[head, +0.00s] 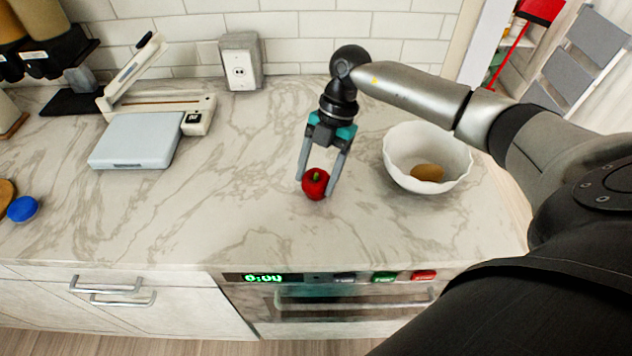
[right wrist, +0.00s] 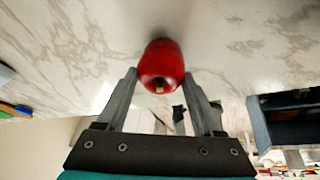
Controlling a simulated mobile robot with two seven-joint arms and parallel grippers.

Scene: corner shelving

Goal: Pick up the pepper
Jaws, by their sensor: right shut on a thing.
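A red pepper (head: 314,186) with a green stem is on or just above the marble counter, near the middle of the head view. My right gripper (head: 316,188) comes down over it, with one finger on each side, and is shut on it. In the right wrist view the pepper (right wrist: 161,66) sits between the tips of the two fingers of my right gripper (right wrist: 160,78). Whether the pepper touches the counter is hard to tell. My left gripper is not in view.
A white scalloped bowl (head: 395,165) holding a brown, potato-like item (head: 427,172) stands just right of the gripper. A scale-like device (head: 137,147) is at the left, and a blue round object (head: 22,209) at the far left. The counter (head: 235,215) around the pepper is clear.

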